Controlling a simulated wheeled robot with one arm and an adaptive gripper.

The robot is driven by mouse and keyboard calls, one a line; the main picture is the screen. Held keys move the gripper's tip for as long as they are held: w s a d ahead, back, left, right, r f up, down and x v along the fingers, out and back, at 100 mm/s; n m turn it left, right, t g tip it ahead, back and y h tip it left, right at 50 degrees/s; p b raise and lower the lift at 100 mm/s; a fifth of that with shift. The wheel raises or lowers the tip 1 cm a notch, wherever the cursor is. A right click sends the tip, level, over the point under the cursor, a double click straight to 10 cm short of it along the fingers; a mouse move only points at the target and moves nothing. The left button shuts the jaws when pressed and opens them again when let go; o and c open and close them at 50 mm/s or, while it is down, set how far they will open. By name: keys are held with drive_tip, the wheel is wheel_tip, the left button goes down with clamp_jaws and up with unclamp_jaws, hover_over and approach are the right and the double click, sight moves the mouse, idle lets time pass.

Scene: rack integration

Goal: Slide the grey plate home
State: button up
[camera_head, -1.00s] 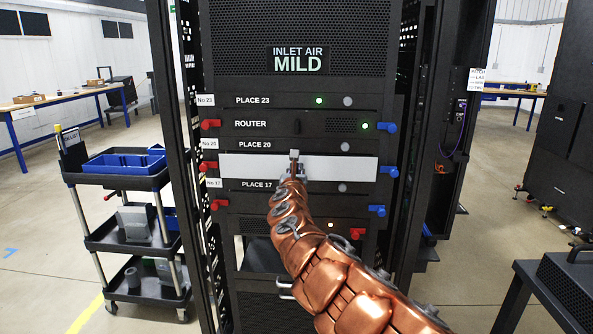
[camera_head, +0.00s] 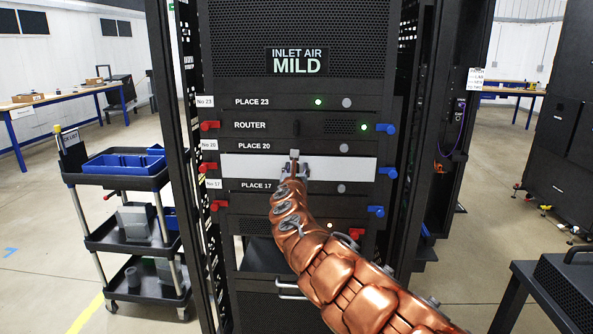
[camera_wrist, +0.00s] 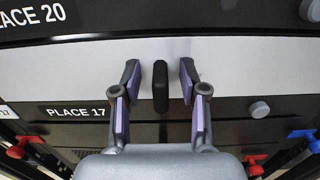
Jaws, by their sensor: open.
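The grey plate (camera_head: 340,168) is a plain light panel in the rack, between the PLACE 20 panel and the PLACE 17 panel. It also fills the upper middle of the wrist view (camera_wrist: 230,60), where a dark upright handle (camera_wrist: 160,87) stands out from its middle. In the wrist view the gripper (camera_wrist: 160,95) is open, one finger on each side of the handle, with gaps on both sides.
The rack has red latches (camera_head: 209,126) on the left and blue latches (camera_head: 387,173) on the right. The PLACE 17 panel (camera_head: 256,185) lies just below the plate. A cart with trays (camera_head: 120,172) stands left of the rack. A dark table (camera_head: 545,290) is at lower right.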

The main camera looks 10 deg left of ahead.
drive_tip(key=shift+s, duration=0.1)
drive_tip(key=shift+s+a, duration=0.2)
drive_tip(key=shift+s, duration=0.15)
drive_tip(key=shift+s+f, duration=0.15)
drive_tip(key=shift+s, duration=0.3)
drive_tip(key=s+d, duration=0.1)
drive_tip(key=s, duration=0.9)
drive_tip(key=shift+f, duration=0.15)
idle(0.6)
